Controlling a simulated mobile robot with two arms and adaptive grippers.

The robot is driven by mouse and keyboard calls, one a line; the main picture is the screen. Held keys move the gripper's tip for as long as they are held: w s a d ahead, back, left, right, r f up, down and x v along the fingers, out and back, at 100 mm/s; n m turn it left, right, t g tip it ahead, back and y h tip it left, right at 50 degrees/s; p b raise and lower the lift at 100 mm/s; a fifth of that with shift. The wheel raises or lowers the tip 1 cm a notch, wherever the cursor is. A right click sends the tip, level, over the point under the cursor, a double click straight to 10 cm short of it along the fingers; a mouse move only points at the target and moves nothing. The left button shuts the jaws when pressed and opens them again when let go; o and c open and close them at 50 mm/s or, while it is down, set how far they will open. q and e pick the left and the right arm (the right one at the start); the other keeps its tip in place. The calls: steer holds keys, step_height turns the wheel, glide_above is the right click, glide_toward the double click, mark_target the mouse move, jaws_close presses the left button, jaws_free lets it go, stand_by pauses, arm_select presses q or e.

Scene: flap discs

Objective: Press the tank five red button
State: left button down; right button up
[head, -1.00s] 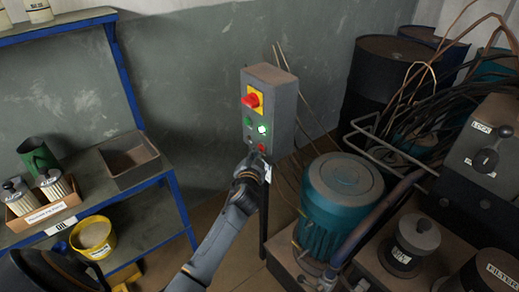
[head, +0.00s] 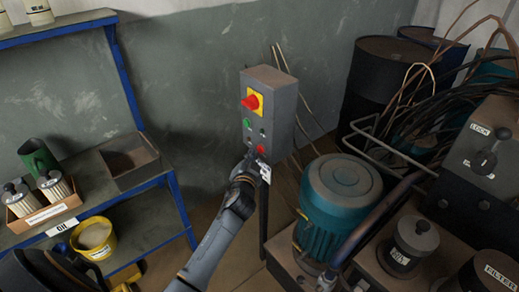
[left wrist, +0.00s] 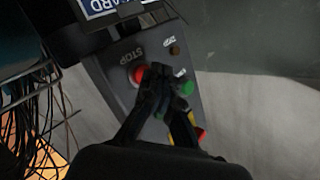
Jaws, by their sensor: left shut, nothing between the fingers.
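A grey control box (head: 277,112) stands on a post by the wall. A red button (head: 260,149) is low on its front, with a green button (head: 247,123) above it and a red knob on a yellow plate (head: 252,100) at the top. My left gripper (head: 256,158) is shut and empty, at the lower front of the box just below the red button. In the left wrist view, the closed fingertips (left wrist: 160,72) overlap the right edge of the red button (left wrist: 137,74), beside the STOP label. I cannot tell whether they touch it.
A teal motor (head: 340,205) stands right of the post. A blue-framed shelf (head: 183,208) with an open bin (head: 130,160) and a yellow bucket (head: 94,238) is on the left. A grey lever box (head: 485,150) and tangled cables are on the right.

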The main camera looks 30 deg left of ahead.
arm_select(q)
steer(key=s, duration=0.1)
steer(key=s+a+p, duration=0.1)
steer(key=s, duration=0.1)
steer(key=s+a, duration=0.1)
steer(key=shift+s+p, duration=0.3)
steer(key=shift+s, duration=0.05)
steer(key=shift+f, duration=0.1)
stand_by(0.8)
steer(key=s+d+f+g+h, duration=0.25)
steer(key=s+f, duration=0.35)
steer(key=f, duration=0.5)
steer(key=s+d+f+g+h, duration=0.15)
steer(key=s+d+f, duration=0.3)
steer(key=f, duration=0.75)
steer(key=s+d+f+g+h, duration=0.1)
steer(key=s+d+f+g, duration=0.15)
steer(key=s+f, duration=0.6)
steer(key=s+d+f+g, duration=0.1)
steer(key=s+f+g, duration=0.1)
steer(key=s+f, duration=0.4)
steer(key=s+d+f+g+h, duration=0.1)
steer(key=s+f, duration=0.5)
steer(key=s, duration=0.9)
steer(key=s+d+f+g, duration=0.2)
steer(key=s+f+g, duration=0.2)
steer(key=s, duration=0.6)
step_height(320, 180, down, 3)
steer(key=shift+s+d+r, duration=0.1)
steer(key=shift+s+d, duration=0.2)
